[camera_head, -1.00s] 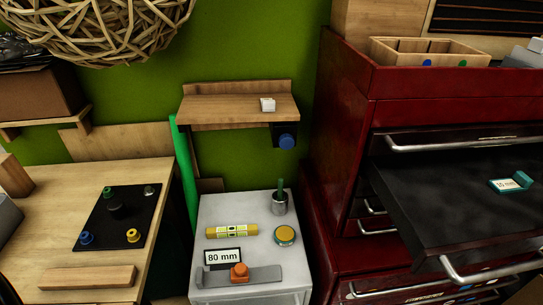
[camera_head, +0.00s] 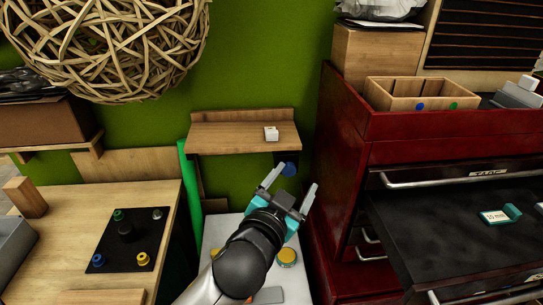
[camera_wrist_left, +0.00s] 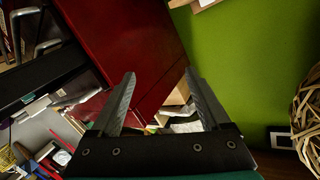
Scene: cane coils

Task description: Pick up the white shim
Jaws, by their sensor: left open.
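The white shim (camera_head: 271,133) is a small white block lying on the wooden wall shelf (camera_head: 230,139), near its right end. My left gripper (camera_head: 291,187) is open and empty, its fingers pointing up below the shelf's right end, apart from the shim. The open fingers (camera_wrist_left: 160,82) also show in the left wrist view, with nothing between them that they touch. I cannot make out the shim in the wrist view. My right gripper is not in view.
A blue knob (camera_head: 289,169) sits under the shelf, close to my left fingertips. A red cabinet (camera_head: 345,150) with an open drawer (camera_head: 440,240) stands to the right. A grey cabinet top (camera_head: 218,230) lies below, partly hidden by my arm. A woven cane ball (camera_head: 110,45) hangs upper left.

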